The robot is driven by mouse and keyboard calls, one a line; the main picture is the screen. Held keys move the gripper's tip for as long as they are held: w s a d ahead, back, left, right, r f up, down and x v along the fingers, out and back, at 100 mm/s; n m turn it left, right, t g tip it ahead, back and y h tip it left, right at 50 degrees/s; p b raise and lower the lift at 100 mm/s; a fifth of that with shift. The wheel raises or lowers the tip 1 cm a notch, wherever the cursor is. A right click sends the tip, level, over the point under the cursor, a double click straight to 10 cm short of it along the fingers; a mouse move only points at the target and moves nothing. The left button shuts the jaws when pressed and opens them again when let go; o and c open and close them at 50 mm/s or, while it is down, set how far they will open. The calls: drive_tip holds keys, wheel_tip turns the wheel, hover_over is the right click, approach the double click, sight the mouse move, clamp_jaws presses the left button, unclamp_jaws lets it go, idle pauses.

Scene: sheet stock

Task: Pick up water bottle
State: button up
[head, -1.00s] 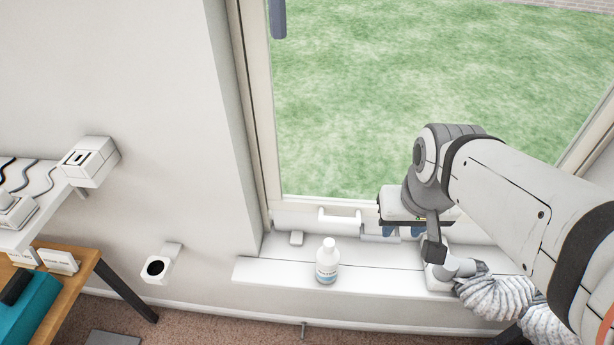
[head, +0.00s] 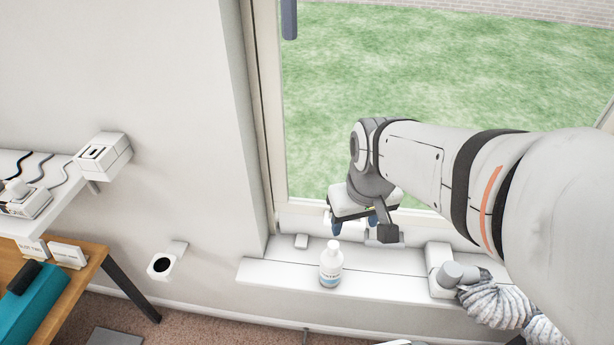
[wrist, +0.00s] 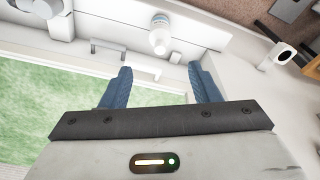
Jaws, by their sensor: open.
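The water bottle (head: 331,265) is white with a pale blue label and stands upright on the window sill in the head view. In the wrist view the bottle (wrist: 160,33) is beyond the fingertips, roughly in line with the gap between them. My gripper (wrist: 160,70) is open and empty, its two blue fingers apart. In the head view my gripper (head: 352,222) is above and behind the bottle, near the window frame, not touching it. The arm partly hides the fingers there.
The white sill (head: 385,290) is clear just right of the bottle. A small white block (head: 301,241) sits behind it to the left. A white fitting with a ribbed hose (head: 495,303) is at the right. A white holder (head: 163,264) is on the wall at left.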

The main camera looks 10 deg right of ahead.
drive_tip(key=w+f+n+g+b, duration=0.1)
drive_tip(key=w+f+n+b, duration=0.1)
drive_tip(key=w+f, duration=0.6)
drive_tip(key=n+g+b, duration=0.1)
drive_tip(key=n, duration=0.1)
hover_over(333, 244)
drive_tip(key=f, duration=0.8)
drive_tip(key=shift+s+a+f, duration=0.2)
drive_tip(key=shift+f, duration=0.05)
drive_tip(key=shift+n, duration=0.3)
drive_tip(key=f, duration=0.5)
drive_tip(key=f+b, duration=0.1)
drive_tip(key=f, duration=0.2)
drive_tip(key=shift+w+d+f, duration=0.2)
drive_tip(key=shift+w+f, duration=0.05)
drive_tip(key=shift+f, duration=0.05)
drive_tip(key=shift+c, duration=0.2)
clamp_jaws()
